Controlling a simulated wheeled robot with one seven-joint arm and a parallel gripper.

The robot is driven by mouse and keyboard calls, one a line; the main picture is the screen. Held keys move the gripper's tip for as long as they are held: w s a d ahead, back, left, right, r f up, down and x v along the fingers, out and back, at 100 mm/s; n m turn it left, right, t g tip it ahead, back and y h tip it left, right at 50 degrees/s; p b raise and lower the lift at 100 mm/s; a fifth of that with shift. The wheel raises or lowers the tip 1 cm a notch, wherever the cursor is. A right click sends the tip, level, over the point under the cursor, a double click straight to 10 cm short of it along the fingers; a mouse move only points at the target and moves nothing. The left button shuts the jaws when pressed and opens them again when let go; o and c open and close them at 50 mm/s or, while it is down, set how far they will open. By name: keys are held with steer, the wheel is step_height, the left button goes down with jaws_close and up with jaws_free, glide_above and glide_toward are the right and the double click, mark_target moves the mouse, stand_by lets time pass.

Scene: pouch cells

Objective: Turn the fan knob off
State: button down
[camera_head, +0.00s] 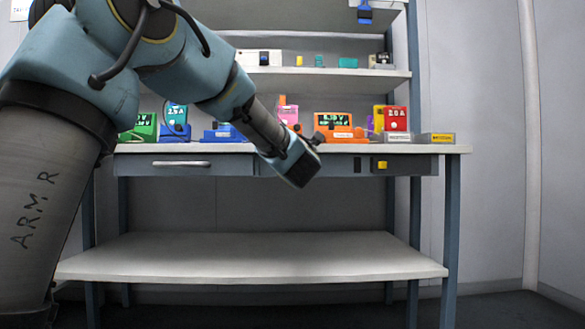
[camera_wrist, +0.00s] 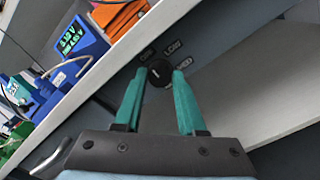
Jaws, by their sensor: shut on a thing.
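The fan knob (camera_wrist: 160,74) is a round black dial on the dark front panel under the worktop, seen in the wrist view. Small labels sit around it: one that seems to read OFF, then LOW and MED. I cannot clearly tell which label the knob points at. My gripper (camera_wrist: 158,78) has its two teal fingers on either side of the knob, shut on it. In the head view my gripper (camera_head: 301,170) is at the bench's front panel and hides the knob.
The worktop (camera_head: 225,148) carries several devices, including an orange meter (camera_head: 338,132) and a red box (camera_head: 396,119). A drawer handle (camera_head: 181,164) is left of my gripper, and a yellow switch (camera_head: 382,165) is to its right. The lower shelf (camera_head: 250,258) is bare.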

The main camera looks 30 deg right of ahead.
steer(key=shift+c, duration=2.4)
jaws_free()
steer(key=p+v, duration=0.3)
steer(key=v, duration=0.8)
steer(key=shift+w, duration=0.1)
